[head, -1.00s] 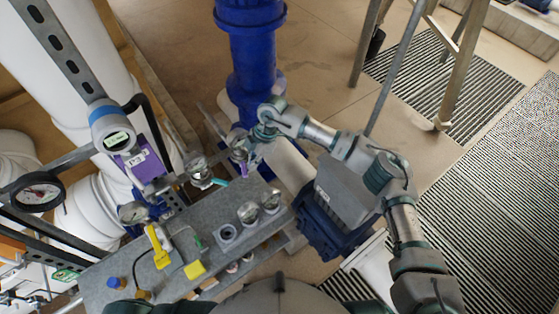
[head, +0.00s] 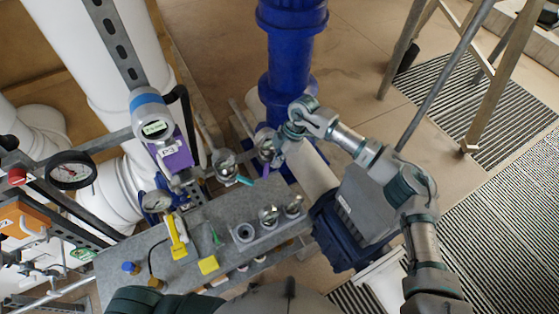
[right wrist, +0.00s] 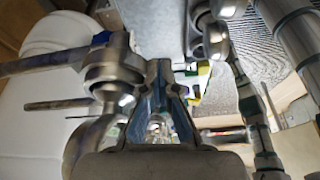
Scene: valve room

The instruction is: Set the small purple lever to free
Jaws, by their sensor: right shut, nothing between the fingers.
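The small purple lever (head: 265,171) is a short bar on a round metal valve body (head: 264,146), by the far edge of the grey bench. My right gripper (head: 281,150) is close beside this valve on its right; I cannot tell whether it touches the lever. It is shut and empty. In the right wrist view its fingers (right wrist: 159,95) point ahead beside metal pipe fittings (right wrist: 113,73), and the purple lever cannot be made out there. My left gripper is not in view.
A similar valve with a teal lever (head: 245,181) stands just left. The grey bench (head: 205,210) carries yellow, green and blue handles. A blue column (head: 291,60) rises behind, and a gauge with a purple box (head: 176,156) stands at left.

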